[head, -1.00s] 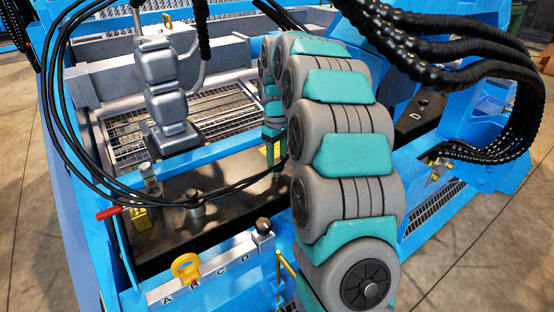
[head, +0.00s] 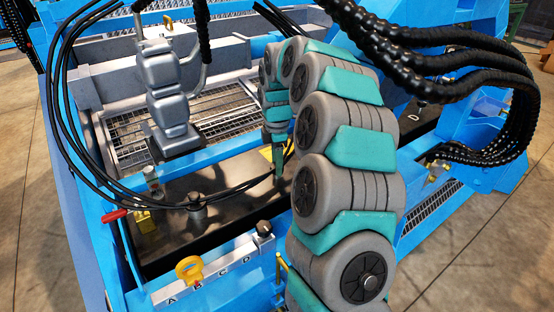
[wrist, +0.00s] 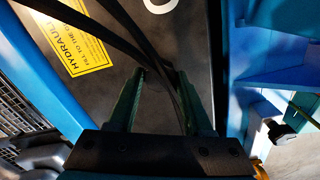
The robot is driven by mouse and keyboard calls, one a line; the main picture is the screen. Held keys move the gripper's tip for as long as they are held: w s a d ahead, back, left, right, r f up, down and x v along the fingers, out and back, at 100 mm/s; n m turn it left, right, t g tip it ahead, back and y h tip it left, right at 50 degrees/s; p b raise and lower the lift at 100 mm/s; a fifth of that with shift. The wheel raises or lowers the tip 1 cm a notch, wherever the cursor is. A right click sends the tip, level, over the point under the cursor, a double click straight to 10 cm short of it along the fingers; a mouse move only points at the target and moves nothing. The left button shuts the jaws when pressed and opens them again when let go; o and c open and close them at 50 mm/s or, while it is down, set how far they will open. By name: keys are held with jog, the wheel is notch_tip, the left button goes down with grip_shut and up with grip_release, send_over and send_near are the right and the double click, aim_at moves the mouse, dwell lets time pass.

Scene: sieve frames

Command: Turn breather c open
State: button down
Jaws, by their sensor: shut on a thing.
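My gripper (head: 278,178) is low over the black tank top (head: 232,208), right of its middle. In the wrist view its two green fingers (wrist: 160,72) point down at the tank, with thin black hoses (wrist: 118,22) running between them. The fingers look closed on these hoses. A white letter, apparently C, shows on the tank beyond the fingertips. I cannot make out a breather between the fingers. A smaller fitting (head: 152,180) stands farther left.
A red-handled lever (head: 114,216) is at the left. The hoses loop across the tank, and thick black hoses (head: 450,65) hang at the upper right.

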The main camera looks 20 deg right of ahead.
jog(key=n, duration=0.3)
jog(key=shift+n+p, duration=0.3)
jog(key=shift+p, duration=0.1)
jog(key=shift+n, duration=1.8)
jog(key=shift+c, duration=1.5)
grip_release()
notch_tip(320, 180, up, 8)
jog(key=shift+f+b, duration=0.1)
jog(key=shift+b, duration=0.2)
